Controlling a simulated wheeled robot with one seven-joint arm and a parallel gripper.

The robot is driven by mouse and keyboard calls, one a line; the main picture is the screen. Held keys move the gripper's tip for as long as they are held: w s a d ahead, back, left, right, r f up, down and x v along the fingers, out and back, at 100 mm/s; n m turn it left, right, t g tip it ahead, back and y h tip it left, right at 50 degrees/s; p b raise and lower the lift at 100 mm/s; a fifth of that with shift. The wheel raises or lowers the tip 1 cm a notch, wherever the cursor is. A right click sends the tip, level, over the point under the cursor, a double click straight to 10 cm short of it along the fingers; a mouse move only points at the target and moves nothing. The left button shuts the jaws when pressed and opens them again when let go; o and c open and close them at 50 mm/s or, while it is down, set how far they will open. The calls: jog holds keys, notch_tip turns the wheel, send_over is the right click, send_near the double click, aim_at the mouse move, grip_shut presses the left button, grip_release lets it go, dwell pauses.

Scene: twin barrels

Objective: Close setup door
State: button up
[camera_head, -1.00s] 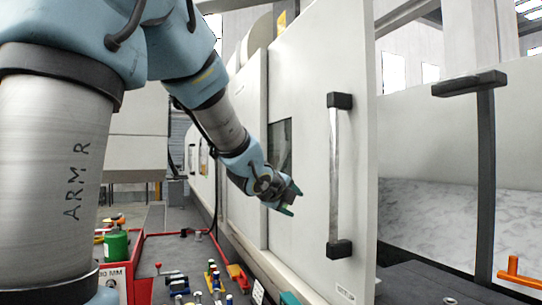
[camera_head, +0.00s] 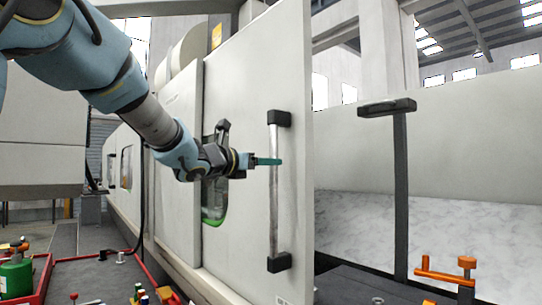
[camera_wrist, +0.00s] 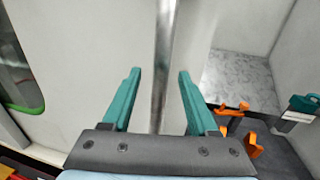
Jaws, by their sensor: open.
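The setup door (camera_head: 240,130) is a large off-white sliding panel of the machine, with open space to its right. Its vertical metal handle (camera_head: 273,195) has black end mounts and stands near the door's right edge. My gripper (camera_head: 268,161) is at the handle's upper half in the head view. In the wrist view the two teal fingers of my gripper (camera_wrist: 158,85) are open, with the handle bar (camera_wrist: 161,60) showing between them. I cannot tell exactly how deep the bar sits between the fingers.
A dark post with a black handle (camera_head: 388,107) stands right of the opening. Orange fittings (camera_head: 445,272) sit on the dark surface at lower right. A red-edged tray (camera_head: 150,275) with small tools and a green canister (camera_head: 16,275) lie at lower left.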

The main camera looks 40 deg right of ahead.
jog(key=d, duration=0.1)
jog(key=d+p, duration=0.1)
jog(key=d, duration=0.1)
jog(key=shift+w+d, duration=0.2)
jog(key=shift+d, duration=0.05)
grip_shut()
dwell(0.4)
dwell(0.9)
